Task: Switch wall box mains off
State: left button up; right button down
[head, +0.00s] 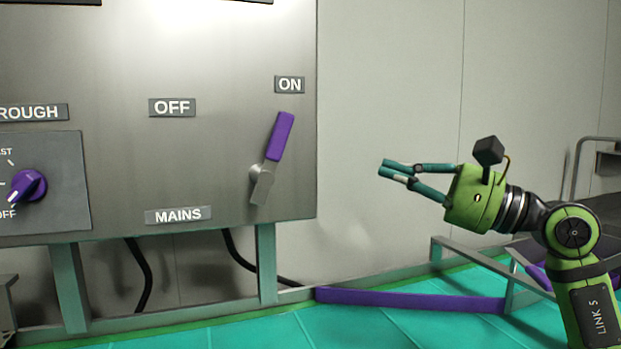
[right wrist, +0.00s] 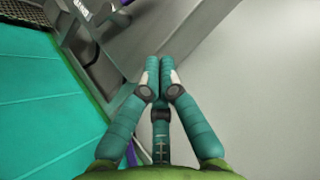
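The wall box (head: 220,140) has a MAINS label (head: 178,215) low on its front. Its lever has a purple handle (head: 281,136) and a grey metal base (head: 262,186). The lever points up and slightly right, toward the ON label (head: 290,84). The OFF label (head: 172,107) is to the upper left of the lever. My right gripper (head: 386,168) is to the right of the lever, clear of the box, pointing left with nothing held. In the right wrist view its fingertips (right wrist: 159,62) come together. My left gripper is not in view.
A purple rotary knob (head: 27,186) is on a panel at the box's left. Black cables (head: 243,255) hang below the box. A purple bar (head: 410,299) and grey rails (head: 490,263) are low on the right. The wall space between box and gripper is clear.

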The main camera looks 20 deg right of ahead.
aim_at(272, 158)
jog(key=shift+s+r, duration=0.1)
jog(key=shift+s+a+r+p+x, duration=0.1)
jog(key=shift+s+a+p+x, duration=0.25)
jog(key=shift+p+x, duration=1.5)
jog(key=shift+s+a+r+p+x, duration=0.1)
jog(key=shift+s+a+p+x, duration=0.25)
jog(key=shift+p+x, duration=1.45)
jog(key=shift+s+a+r+p+x, duration=0.1)
jog(key=shift+s+a+p+x, duration=0.45)
jog(key=shift+x, duration=2.3)
jog(key=shift+w+d+f, duration=0.1)
jog(key=shift+w+d, duration=0.15)
jog(key=shift+d, duration=0.1)
jog(key=shift+a+r+n+g+p, duration=0.15)
jog(key=shift+r+n+g+p, duration=0.15)
jog(key=shift+g+p, duration=0.1)
